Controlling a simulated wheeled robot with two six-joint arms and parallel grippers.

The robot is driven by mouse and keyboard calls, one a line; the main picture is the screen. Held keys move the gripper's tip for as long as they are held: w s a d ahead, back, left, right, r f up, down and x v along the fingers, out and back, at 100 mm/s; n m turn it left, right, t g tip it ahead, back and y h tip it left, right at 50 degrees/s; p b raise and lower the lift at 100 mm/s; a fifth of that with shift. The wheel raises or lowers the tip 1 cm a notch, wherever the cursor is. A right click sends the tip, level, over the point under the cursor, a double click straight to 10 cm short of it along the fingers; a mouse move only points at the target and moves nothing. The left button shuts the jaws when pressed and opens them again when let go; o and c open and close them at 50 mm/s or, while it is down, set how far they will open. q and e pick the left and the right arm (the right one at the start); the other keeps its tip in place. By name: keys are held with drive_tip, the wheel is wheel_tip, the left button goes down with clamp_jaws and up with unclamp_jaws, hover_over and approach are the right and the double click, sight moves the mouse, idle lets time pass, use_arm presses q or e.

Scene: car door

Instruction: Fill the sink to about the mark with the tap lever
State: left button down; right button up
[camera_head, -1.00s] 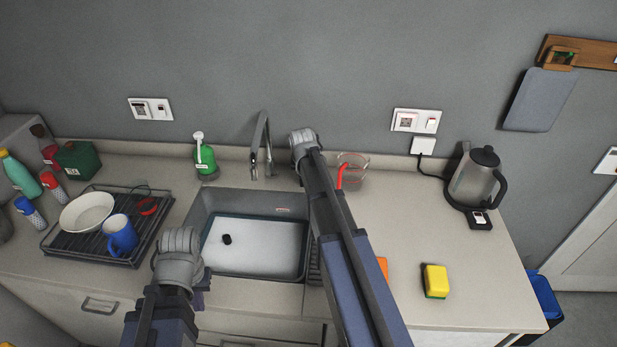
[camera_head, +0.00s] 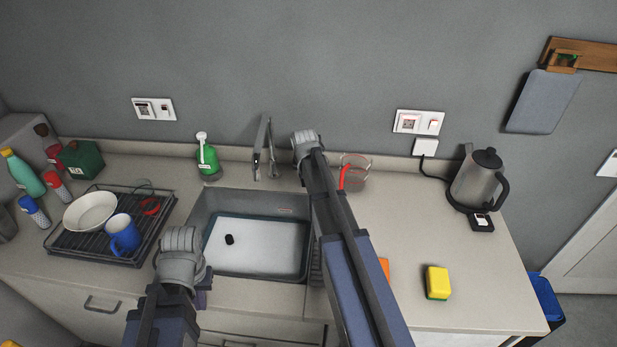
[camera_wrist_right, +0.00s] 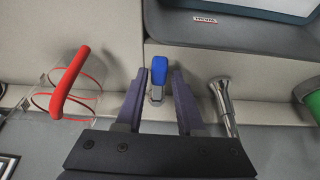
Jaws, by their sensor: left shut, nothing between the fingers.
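The sink (camera_head: 206,205) holds pale liquid (camera_head: 265,240), with a small dark round thing (camera_head: 229,240) showing in it. A small red-and-white mark (camera_head: 286,210) is on the back wall, just above the liquid's far edge; it also shows in the right wrist view (camera_wrist_right: 205,20). The metal tap (camera_head: 262,150) stands behind the sink, and its spout shows in the right wrist view (camera_wrist_right: 224,105). The blue-tipped tap lever (camera_wrist_right: 157,77) is between the spread fingers of my right gripper (camera_wrist_right: 160,88). My left gripper (camera_head: 202,298) is shut and empty at the sink's front left.
A glass jug (camera_head: 356,172) with a red handle stands right of the tap. A green soap bottle (camera_head: 207,158) is left of it. A dish rack (camera_head: 75,243) is left of the sink. A sponge (camera_head: 437,282) and kettle (camera_head: 476,180) stand right.

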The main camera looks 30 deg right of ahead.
drive_tip(key=p+v, duration=0.6)
drive_tip(key=v, duration=0.1)
drive_tip(key=shift+r, duration=0.2)
drive_tip(key=shift+a, duration=0.1)
idle(0.7)
drive_tip(key=s+a+f+n+g+y, duration=0.25)
drive_tip(key=s+a+n, duration=0.45)
drive_tip(key=s+a, duration=1.25)
drive_tip(key=s+a+f+n+g+h+b, duration=0.1)
drive_tip(key=s+a+f+n+b, duration=0.2)
drive_tip(key=a, duration=0.5)
drive_tip(key=shift+s+f+g+b, duration=0.4)
drive_tip(key=shift+s+b, duration=0.25)
drive_tip(key=shift+s, duration=0.45)
drive_tip(key=shift+a, duration=0.15)
